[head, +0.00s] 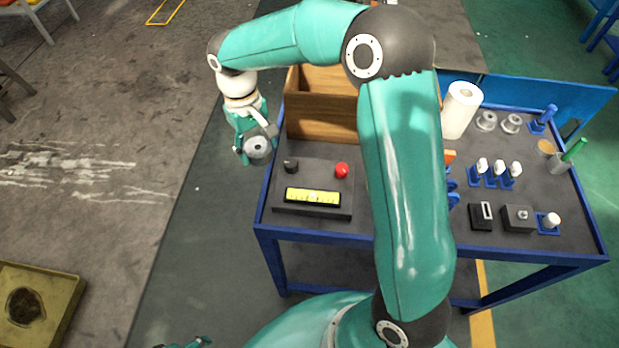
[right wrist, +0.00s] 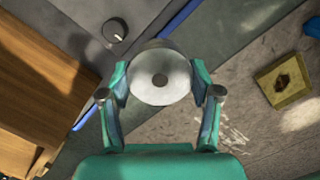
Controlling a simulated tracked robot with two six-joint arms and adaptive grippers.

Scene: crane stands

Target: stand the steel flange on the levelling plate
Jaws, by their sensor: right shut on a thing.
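My right gripper (head: 254,143) is shut on the steel flange (head: 258,150), a round grey piece with a central hole. In the right wrist view the flange (right wrist: 160,78) sits between both fingers, its round face towards the camera. In the head view it appears just left of the bench's left edge, above the floor. A dark plate with a yellow level strip (head: 313,197), seemingly the levelling plate, lies on the bench to the right of the flange, apart from it. It carries a black knob and a red button. A bit of my left gripper (head: 196,343) shows at the bottom edge; its jaws are unclear.
A wooden box (head: 322,117) stands behind the plate. A paper roll (head: 461,110), two grey flanged pieces (head: 498,122) and several small items on blue stands occupy the bench's right side. My right arm hides the bench's middle. A yellow box (head: 38,300) is on the floor.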

